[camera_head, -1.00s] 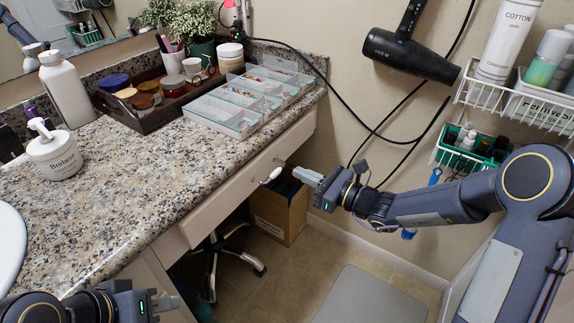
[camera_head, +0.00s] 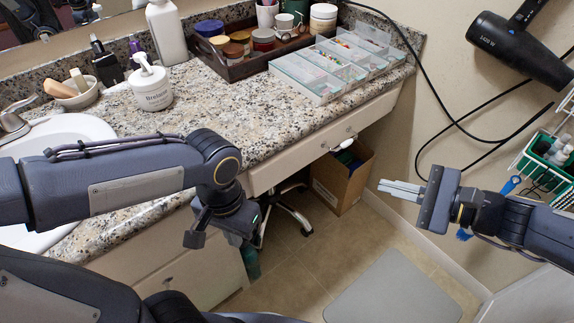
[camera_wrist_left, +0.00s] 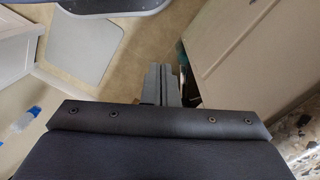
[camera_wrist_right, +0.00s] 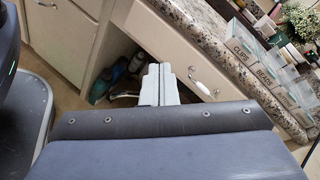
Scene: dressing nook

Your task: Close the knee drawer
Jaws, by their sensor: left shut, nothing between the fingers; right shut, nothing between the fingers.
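The knee drawer (camera_head: 305,153) is a cream front under the granite counter, with a small pale handle (camera_head: 344,143). The handle also shows in the right wrist view (camera_wrist_right: 202,88). I cannot tell whether the drawer stands slightly out or is flush. My right gripper (camera_head: 388,190) is shut and empty, pointing left, below and right of the handle and apart from it. My left arm reaches across in front of the sink; its hand hangs before the cabinet at the drawer's left. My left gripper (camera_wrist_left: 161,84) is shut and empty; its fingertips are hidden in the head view.
A granite counter (camera_head: 215,125) carries a pump bottle, a tray of jars and clear organizers (camera_head: 325,75). Beneath are a chair base (camera_head: 292,215) and a cardboard box (camera_head: 340,185). A hair dryer (camera_head: 515,50) and wire basket hang at right. A grey mat (camera_head: 395,290) lies on the floor.

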